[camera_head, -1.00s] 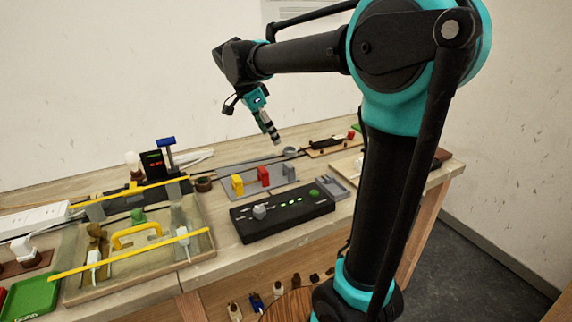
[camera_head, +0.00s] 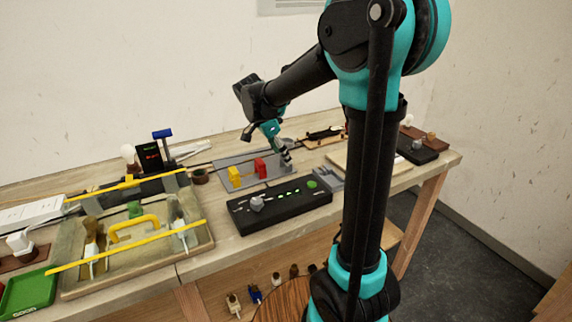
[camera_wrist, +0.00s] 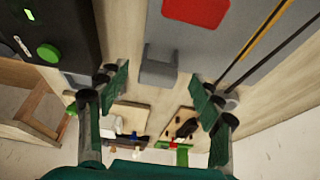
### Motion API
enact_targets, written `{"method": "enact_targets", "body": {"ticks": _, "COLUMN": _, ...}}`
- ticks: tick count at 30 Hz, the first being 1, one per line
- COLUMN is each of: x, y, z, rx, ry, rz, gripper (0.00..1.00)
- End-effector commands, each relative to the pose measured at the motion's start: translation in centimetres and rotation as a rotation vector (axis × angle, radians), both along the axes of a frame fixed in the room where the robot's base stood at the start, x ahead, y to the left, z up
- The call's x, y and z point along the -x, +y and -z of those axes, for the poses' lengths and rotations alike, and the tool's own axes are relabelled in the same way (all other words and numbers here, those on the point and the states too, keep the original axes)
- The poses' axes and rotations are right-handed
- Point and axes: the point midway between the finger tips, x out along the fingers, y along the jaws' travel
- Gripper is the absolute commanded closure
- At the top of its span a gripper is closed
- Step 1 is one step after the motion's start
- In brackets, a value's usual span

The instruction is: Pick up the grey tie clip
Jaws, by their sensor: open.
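The grey tie clip (camera_wrist: 158,68) stands on a grey plate (camera_wrist: 222,50), just ahead of the space between my fingers in the wrist view. My gripper (camera_wrist: 160,90) is open, with one green finger on each side of that space and nothing held. In the head view my gripper (camera_head: 285,157) is low over the right end of the grey plate (camera_head: 229,161) and hides most of the grey clip.
A black control box (camera_head: 279,208) with a green knob stands in front of the plate. A small grey tray (camera_head: 329,181) is to its right. A wooden tray with yellow bars (camera_head: 150,259) is at the left.

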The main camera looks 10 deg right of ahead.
Motion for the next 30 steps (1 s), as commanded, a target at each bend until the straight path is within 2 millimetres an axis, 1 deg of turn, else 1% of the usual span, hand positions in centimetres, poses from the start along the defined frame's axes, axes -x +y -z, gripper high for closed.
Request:
{"method": "enact_targets", "body": {"ticks": 3, "x": -0.2, "y": -0.8, "z": 1.6, "rx": 0.000, "ry": 0.000, "rz": 0.001, "gripper": 0.34}}
{"method": "enact_targets", "body": {"ticks": 6, "x": -0.3, "y": -1.4, "z": 2.9, "rx": 0.000, "ry": 0.000, "rz": 0.002, "gripper": 0.34}}
{"method": "enact_targets", "body": {"ticks": 9, "x": -0.4, "y": -1.7, "z": 3.7, "rx": 0.000, "ry": 0.000, "rz": 0.001, "gripper": 0.34}}
{"method": "enact_targets", "body": {"ticks": 17, "x": -0.4, "y": -1.8, "z": 3.9, "rx": 0.000, "ry": 0.000, "rz": 0.000, "gripper": 0.34}}
{"method": "enact_targets", "body": {"ticks": 20, "x": -0.4, "y": -1.8, "z": 3.9, "rx": 0.000, "ry": 0.000, "rz": 0.000, "gripper": 0.44}}
{"method": "enact_targets", "body": {"ticks": 28, "x": -0.4, "y": -1.8, "z": 3.9, "rx": 0.000, "ry": 0.000, "rz": 0.000, "gripper": 0.78}}
{"method": "enact_targets", "body": {"ticks": 29, "x": -0.4, "y": -1.8, "z": 3.9, "rx": 0.000, "ry": 0.000, "rz": 0.000, "gripper": 0.81}}
{"method": "enact_targets", "body": {"ticks": 30, "x": -0.4, "y": -1.8, "z": 3.9, "rx": 0.000, "ry": 0.000, "rz": 0.000, "gripper": 0.81}}
